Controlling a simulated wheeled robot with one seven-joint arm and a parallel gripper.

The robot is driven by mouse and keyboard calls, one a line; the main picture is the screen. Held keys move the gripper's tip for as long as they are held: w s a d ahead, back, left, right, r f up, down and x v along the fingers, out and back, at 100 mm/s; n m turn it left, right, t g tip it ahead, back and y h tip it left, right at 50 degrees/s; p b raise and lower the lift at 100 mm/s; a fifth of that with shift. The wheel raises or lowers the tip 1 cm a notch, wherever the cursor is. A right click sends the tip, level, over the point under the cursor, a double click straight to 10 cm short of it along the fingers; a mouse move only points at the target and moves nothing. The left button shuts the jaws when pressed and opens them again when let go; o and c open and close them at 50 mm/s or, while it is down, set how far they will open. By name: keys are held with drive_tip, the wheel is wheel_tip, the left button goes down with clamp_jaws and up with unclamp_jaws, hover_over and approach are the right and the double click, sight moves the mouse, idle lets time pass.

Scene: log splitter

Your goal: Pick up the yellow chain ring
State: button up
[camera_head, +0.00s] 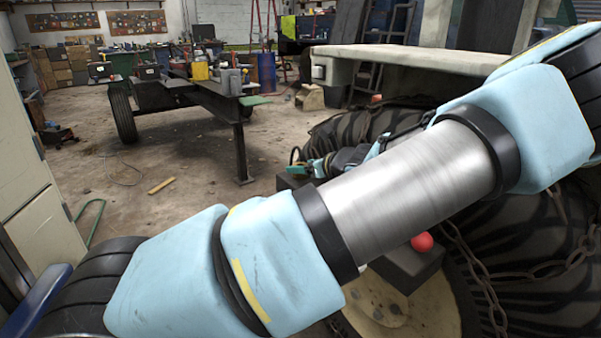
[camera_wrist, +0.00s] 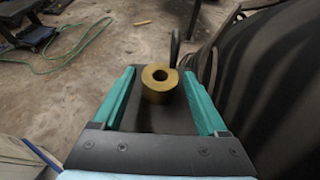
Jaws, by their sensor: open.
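The yellow chain ring (camera_wrist: 158,84) is a short, thick, dull-yellow ring with a round hole. It sits between the two teal fingers of my gripper (camera_wrist: 158,77) in the wrist view, with a visible gap on each side. A dark flat surface (camera_wrist: 165,115) lies under it. My gripper is open and holds nothing. In the head view my gripper (camera_head: 302,168) is near the end of a dark block, beside the big tire. I cannot make out the ring there.
A thin dark curved piece (camera_wrist: 175,48) rises just behind the ring. A large black tire (camera_head: 350,130) and a rusty chain (camera_head: 480,270) are close on the right. A red knob (camera_head: 421,242) is under my arm. A trailer (camera_head: 190,95) stands farther back, with open floor before it.

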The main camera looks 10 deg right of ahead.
drive_tip(key=shift+x, duration=1)
clamp_jaws()
